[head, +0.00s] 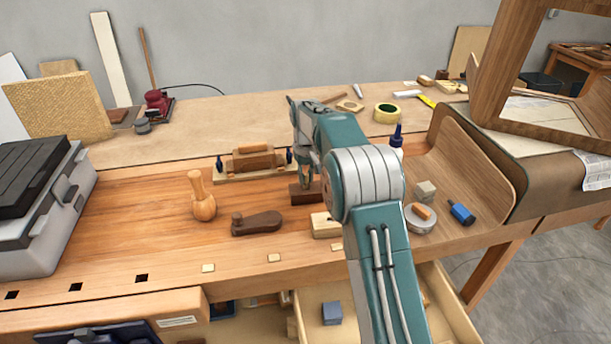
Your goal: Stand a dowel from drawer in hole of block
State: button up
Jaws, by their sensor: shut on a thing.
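My gripper (305,176) points down just above a dark brown block (299,194) on the workbench. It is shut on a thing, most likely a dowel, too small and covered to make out. I cannot tell whether the held piece is in a hole or above it. The block's top is partly hidden by my gripper, and no hole shows. The open drawer (459,318) is below the bench front, partly hidden by my arm. A grey-blue cube (332,313) lies in it, with a small orange-brown piece (425,301) at its right.
A pale wood block (324,226), a dark wooden plane (257,223) and a wooden mallet (202,197) stand near the dark block. Behind is a clamped wood piece (252,164). A curved wood panel (462,165) rises at right. The bench's left middle (130,220) is clear.

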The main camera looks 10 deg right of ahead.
jog(key=shift+f, duration=0.1)
jog(key=o, duration=0.8)
jog(key=o, duration=0.4)
jog(key=shift+r, duration=4.05)
